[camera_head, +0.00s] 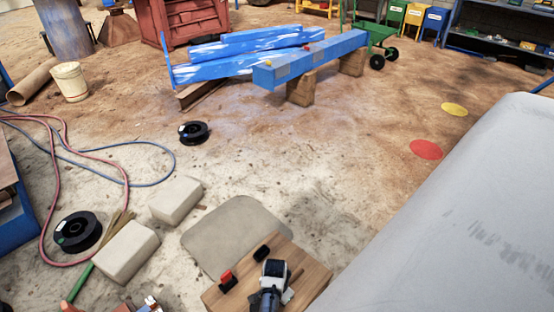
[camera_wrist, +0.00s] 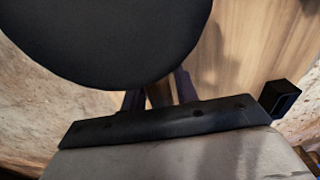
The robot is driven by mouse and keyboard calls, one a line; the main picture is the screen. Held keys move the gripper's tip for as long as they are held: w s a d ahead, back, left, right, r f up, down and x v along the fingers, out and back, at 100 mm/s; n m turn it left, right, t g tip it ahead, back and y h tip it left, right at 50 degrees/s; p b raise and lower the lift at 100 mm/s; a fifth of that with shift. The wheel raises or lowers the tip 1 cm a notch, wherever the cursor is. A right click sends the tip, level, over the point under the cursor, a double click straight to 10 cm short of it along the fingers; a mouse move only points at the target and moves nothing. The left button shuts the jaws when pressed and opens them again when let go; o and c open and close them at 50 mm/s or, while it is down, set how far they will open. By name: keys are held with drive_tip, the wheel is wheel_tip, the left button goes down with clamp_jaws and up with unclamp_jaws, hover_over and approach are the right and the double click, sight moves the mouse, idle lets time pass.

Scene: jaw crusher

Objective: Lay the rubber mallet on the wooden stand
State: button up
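The rubber mallet's black head (camera_wrist: 115,40) fills the upper left of the wrist view, close to the camera. A brown handle strip (camera_wrist: 158,96) shows below it between the fingers of my gripper, which appears shut on it. The head hides the fingertips. In the head view, my gripper (camera_head: 273,270) is over the wooden stand (camera_head: 310,268) at the bottom centre. A small black shape beside it, likely the mallet head (camera_head: 262,253), shows there. The stand's wood also shows in the wrist view (camera_wrist: 235,60). I cannot tell whether the mallet touches it.
A red and black piece (camera_head: 228,281) is at the stand's left side. A grey mat (camera_head: 225,232) lies beyond it. Pale blocks (camera_head: 128,250), black spools (camera_head: 78,231) and hoses (camera_head: 125,180) are at left. A large grey surface (camera_head: 470,220) fills the right.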

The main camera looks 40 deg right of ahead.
drive_tip(key=shift+o, duration=1.2)
